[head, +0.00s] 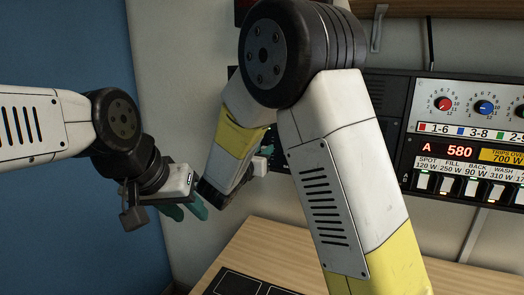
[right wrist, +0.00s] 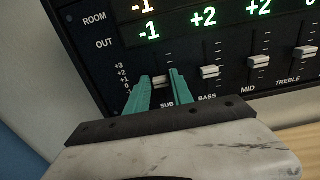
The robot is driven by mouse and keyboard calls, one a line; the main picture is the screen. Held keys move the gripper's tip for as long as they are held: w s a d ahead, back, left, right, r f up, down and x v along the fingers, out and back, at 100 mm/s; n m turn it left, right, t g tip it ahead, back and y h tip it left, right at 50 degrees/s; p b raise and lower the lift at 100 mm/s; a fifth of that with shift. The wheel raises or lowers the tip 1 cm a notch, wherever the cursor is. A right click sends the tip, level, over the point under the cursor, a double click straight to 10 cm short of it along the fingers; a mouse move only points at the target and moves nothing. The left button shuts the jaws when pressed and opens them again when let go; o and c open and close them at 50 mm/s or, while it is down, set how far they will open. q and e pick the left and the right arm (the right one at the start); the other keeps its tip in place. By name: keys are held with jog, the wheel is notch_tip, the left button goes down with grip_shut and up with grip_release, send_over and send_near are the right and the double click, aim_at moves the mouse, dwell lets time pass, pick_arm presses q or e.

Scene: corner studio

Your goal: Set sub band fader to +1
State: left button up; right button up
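The sub band fader (right wrist: 160,81) is a small pale knob on a vertical slot, at the left end of a fader row on a black panel in the right wrist view. The green digits above it read -1. In the head view my right gripper (head: 267,152) is mostly hidden by my arm. My left gripper (head: 185,209) is open and empty in front of the wall, away from the panel.
The bass fader (right wrist: 209,72), mid fader (right wrist: 259,62) and treble fader (right wrist: 304,51) stand to the right of the sub fader. A lighting panel (head: 455,148) with knobs and switches is at the right of the head view. A wooden desk (head: 262,243) lies below.

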grip_shut()
dwell(1.1)
